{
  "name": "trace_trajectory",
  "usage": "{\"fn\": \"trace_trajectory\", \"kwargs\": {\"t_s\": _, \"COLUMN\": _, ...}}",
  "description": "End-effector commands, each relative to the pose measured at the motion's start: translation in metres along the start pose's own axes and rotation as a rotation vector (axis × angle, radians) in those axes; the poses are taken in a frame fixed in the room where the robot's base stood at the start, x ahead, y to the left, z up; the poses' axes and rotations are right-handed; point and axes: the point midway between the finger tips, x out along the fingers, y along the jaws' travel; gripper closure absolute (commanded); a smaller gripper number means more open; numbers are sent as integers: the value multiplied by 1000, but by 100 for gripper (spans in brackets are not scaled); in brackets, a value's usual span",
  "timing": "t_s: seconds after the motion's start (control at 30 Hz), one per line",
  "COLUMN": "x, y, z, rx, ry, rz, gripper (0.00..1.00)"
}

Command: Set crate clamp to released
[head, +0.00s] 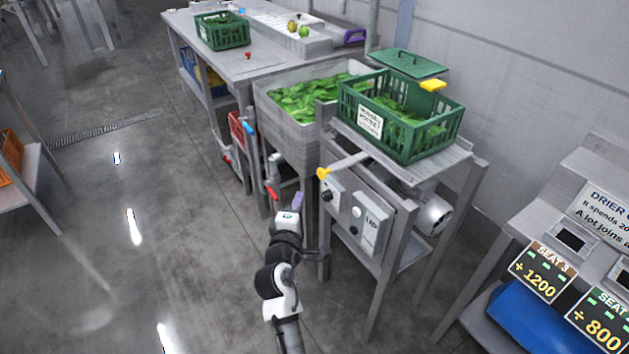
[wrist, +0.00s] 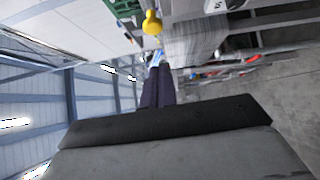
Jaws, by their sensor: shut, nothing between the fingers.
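A green slatted crate (head: 413,149) with a white label and leafy greens sits on the grey stand (head: 465,165). A yellow piece (head: 433,86) shows at the crate's far rim; I cannot tell for sure if it is the clamp. A lever with a yellow knob (head: 323,173) sticks out at the stand's left front; the knob also shows in the wrist view (wrist: 152,22). My gripper (head: 298,197) is below and left of that knob, apart from it. Its dark fingers (wrist: 158,75) are together and empty in the wrist view.
A control box (head: 370,225) is on the stand's front. A sink (head: 268,104) of greens with red-handled and blue-handled taps is to the left. A green lid (head: 408,63) lies behind the crate. The floor (head: 130,270) at left is clear.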

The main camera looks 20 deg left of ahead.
Motion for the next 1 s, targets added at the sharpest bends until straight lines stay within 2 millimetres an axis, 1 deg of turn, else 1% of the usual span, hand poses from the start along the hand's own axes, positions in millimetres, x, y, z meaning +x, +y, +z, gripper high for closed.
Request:
{"fn": "trace_trajectory", "kwargs": {"t_s": 0.03, "x": 12, "y": 4, "z": 0, "rx": 1, "ry": -1, "rz": 0, "gripper": 100}}
{"fn": "trace_trajectory", "kwargs": {"t_s": 0.1, "x": 27, "y": 4, "z": 0, "rx": 1, "ry": -1, "rz": 0, "gripper": 100}}
{"fn": "trace_trajectory", "kwargs": {"t_s": 0.17, "x": 39, "y": 4, "z": 0, "rx": 1, "ry": 0, "rz": 0, "gripper": 100}}
{"fn": "trace_trajectory", "kwargs": {"t_s": 0.2, "x": 44, "y": 4, "z": 4, "rx": 0, "ry": -2, "rz": -2, "gripper": 100}}
{"fn": "trace_trajectory", "kwargs": {"t_s": 0.3, "x": 54, "y": 3, "z": 16, "rx": 0, "ry": -2, "rz": -3, "gripper": 100}}
{"fn": "trace_trajectory", "kwargs": {"t_s": 0.4, "x": 61, "y": 2, "z": 22, "rx": 1, "ry": 0, "rz": -2, "gripper": 100}}
{"fn": "trace_trajectory", "kwargs": {"t_s": 0.6, "x": 66, "y": 0, "z": 28, "rx": 0, "ry": 1, "rz": 0, "gripper": 100}}
{"fn": "trace_trajectory", "kwargs": {"t_s": 1.0, "x": 66, "y": 0, "z": 28, "rx": 0, "ry": 0, "rz": -1, "gripper": 100}}
